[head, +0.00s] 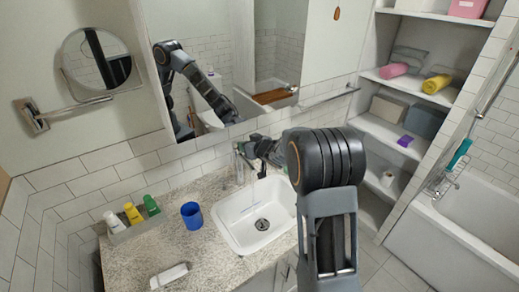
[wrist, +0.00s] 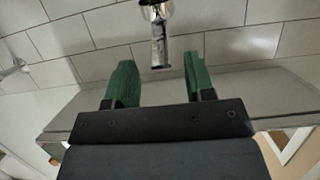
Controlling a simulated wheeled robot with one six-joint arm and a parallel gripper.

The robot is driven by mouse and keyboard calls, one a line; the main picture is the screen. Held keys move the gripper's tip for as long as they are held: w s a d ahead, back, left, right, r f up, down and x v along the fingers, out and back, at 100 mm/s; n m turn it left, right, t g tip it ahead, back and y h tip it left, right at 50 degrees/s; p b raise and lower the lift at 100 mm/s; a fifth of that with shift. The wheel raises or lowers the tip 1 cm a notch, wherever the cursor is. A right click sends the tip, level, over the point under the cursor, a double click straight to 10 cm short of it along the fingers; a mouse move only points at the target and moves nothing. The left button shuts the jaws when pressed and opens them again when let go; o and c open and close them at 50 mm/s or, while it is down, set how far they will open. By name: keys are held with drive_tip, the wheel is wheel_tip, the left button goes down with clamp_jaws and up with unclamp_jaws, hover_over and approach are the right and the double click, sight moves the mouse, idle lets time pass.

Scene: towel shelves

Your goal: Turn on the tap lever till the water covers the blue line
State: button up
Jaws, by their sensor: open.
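The chrome tap (head: 238,165) stands at the back edge of the white sink (head: 228,228). In the wrist view a chrome part of the tap (wrist: 158,25), perhaps its lever, points toward my gripper (wrist: 158,65). My gripper is open, with green finger pads on either side of this part and a gap to each. In the head view my gripper (head: 250,150) is at the tap and partly hides it. A pale streak below the tap may be water; I cannot tell. The basin bottom and drain show.
A blue cup (head: 192,216) stands left of the sink on the speckled counter (head: 215,262). A tray (head: 133,231) with several small bottles is at the left, and a white item (head: 169,276) lies in front. The mirror (head: 225,60) and tiled wall are close behind the tap.

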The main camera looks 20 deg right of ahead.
drive_tip(key=v, duration=1.1)
drive_tip(key=s+d+f+m+g+h, duration=0.2)
drive_tip(key=s+d+f+g+h, duration=0.1)
drive_tip(key=d+f+h, duration=0.25)
drive_tip(key=s+m+g+h, duration=0.2)
drive_tip(key=s+g, duration=0.2)
drive_tip(key=s, duration=0.4)
drive_tip(key=s+a+r+g+y, duration=0.1)
drive_tip(key=s+a+r+y, duration=0.2)
drive_tip(key=s+a, duration=0.9)
drive_tip(key=shift+s+r+n+g+y+b, duration=0.35)
drive_tip(key=shift+s+r, duration=0.4)
drive_tip(key=shift+r, duration=0.9)
